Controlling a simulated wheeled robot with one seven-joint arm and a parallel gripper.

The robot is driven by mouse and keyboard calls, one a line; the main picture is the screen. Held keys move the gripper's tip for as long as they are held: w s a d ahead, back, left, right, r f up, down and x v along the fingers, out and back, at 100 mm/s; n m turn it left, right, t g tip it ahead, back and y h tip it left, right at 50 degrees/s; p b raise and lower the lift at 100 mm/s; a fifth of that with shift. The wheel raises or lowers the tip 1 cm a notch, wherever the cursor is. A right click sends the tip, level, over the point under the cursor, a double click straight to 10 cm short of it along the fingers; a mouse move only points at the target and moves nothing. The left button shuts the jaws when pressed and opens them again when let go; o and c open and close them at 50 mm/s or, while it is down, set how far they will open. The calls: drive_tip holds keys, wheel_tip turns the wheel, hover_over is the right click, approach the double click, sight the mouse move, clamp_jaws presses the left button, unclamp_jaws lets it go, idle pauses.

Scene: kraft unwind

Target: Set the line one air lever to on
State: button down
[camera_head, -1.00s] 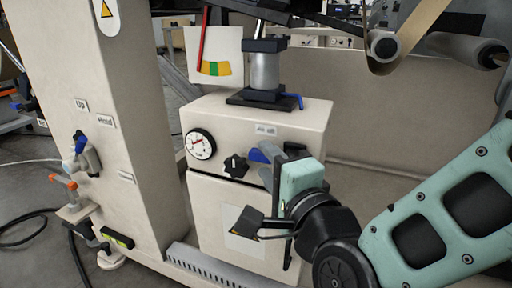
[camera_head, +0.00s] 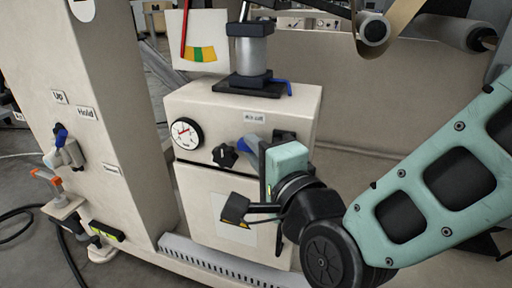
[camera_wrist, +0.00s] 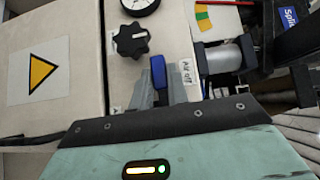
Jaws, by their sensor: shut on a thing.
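A blue lever (camera_head: 250,143) sits on the front of the cream cabinet (camera_head: 200,101), right of a black star knob (camera_head: 224,156). In the wrist view the blue lever (camera_wrist: 158,72) stands between the two grey fingers of my gripper (camera_wrist: 161,88), and they are closed on its sides. In the head view my gripper (camera_head: 260,151) is at the cabinet front, and its body hides part of the lever and its mount. A small label beside the lever in the wrist view seems to read "Air off" (camera_wrist: 186,72).
A gauge (camera_head: 186,134) is left of the knob. A cylinder (camera_head: 251,56) with a small blue handle (camera_head: 281,82) stands on the cabinet top. On the left column are another blue-handled valve (camera_head: 63,147) and an orange handle (camera_head: 46,177). A ribbed rail (camera_head: 215,262) runs along the floor.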

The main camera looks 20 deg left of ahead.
drive_tip(key=shift+r+p, duration=0.1)
drive_tip(key=shift+p, duration=0.25)
drive_tip(key=d+f+n+g+h+p, duration=0.1)
drive_tip(key=n+h+p, duration=0.2)
drive_tip(key=p, duration=0.8)
drive_tip(key=d+f+n+h+p, duration=0.1)
drive_tip(key=h+p, duration=0.4)
drive_tip(key=p, duration=0.6)
drive_tip(key=d+f+n+g+h+p, duration=0.1)
drive_tip(key=n+h+p, duration=0.3)
drive_tip(key=p, duration=0.7)
drive_tip(key=shift+w+d+f+n+g+h+p, duration=0.1)
drive_tip(key=shift+d+f+n+g+h+p, duration=0.2)
drive_tip(key=shift+h+p, duration=0.1)
drive_tip(key=c, duration=1.4)
unclamp_jaws()
drive_tip(key=shift+o, duration=0.2)
drive_tip(key=p+v, duration=0.2)
drive_tip(key=v, duration=1.5)
drive_tip(key=shift+r, duration=0.15)
